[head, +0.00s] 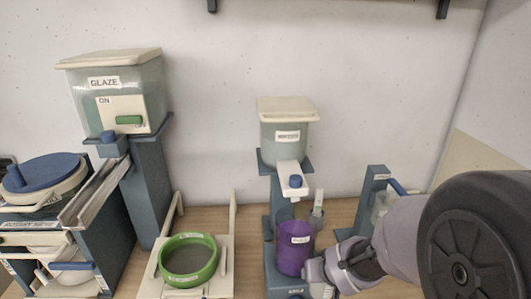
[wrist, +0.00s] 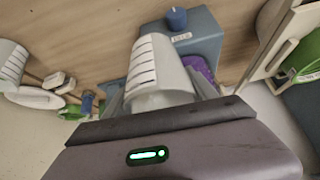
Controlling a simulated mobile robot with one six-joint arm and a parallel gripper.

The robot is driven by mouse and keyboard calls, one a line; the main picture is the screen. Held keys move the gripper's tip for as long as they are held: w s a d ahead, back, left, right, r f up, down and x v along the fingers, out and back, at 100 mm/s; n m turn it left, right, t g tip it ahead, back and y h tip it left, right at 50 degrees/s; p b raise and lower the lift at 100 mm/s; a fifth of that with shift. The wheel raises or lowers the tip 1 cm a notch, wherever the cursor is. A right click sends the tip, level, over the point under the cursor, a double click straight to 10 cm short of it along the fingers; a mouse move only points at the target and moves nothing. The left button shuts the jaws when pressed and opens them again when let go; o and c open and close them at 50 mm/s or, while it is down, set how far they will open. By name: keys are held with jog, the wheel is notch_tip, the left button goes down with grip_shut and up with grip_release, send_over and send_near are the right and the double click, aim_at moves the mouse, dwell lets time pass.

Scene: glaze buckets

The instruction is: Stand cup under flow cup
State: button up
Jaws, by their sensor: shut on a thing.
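A pale cup with dark graduation lines (wrist: 155,62) is between the fingers of my gripper (wrist: 160,95) in the wrist view. The gripper is shut on it. In the head view my gripper (head: 316,275) is low at the right of a purple labelled container (head: 295,252), and the held cup is mostly hidden. A blue-grey stand (head: 377,190) at the right carries a pale cup-like vessel (head: 384,207), which looks like the flow cup. My arm covers part of it, and the space under it is hidden.
A dispenser with a blue knob (head: 288,135) stands above the purple container. A glaze tank (head: 118,95) is at the left. A green ring (head: 187,260) sits in a pale frame. A small clear vessel (head: 316,213) stands behind my gripper.

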jog(key=shift+a+r, duration=0.2)
jog(key=shift+a, duration=0.15)
jog(key=s+d+f+m+h+p, duration=0.1)
jog(key=s+d+f+p, duration=0.35)
jog(key=d, duration=0.55)
jog(key=s+d+f+m+p, duration=0.1)
jog(key=s+d+f+p, duration=0.3)
jog(key=d, duration=0.6)
jog(key=s+d+f+m+h+p, duration=0.1)
jog(key=s+d+f, duration=0.2)
jog(key=s, duration=0.6)
jog(key=shift+s+d+m, duration=0.2)
jog(key=shift+d+m, duration=0.05)
jog(key=shift+m, duration=0.05)
jog(key=shift+f, duration=0.1)
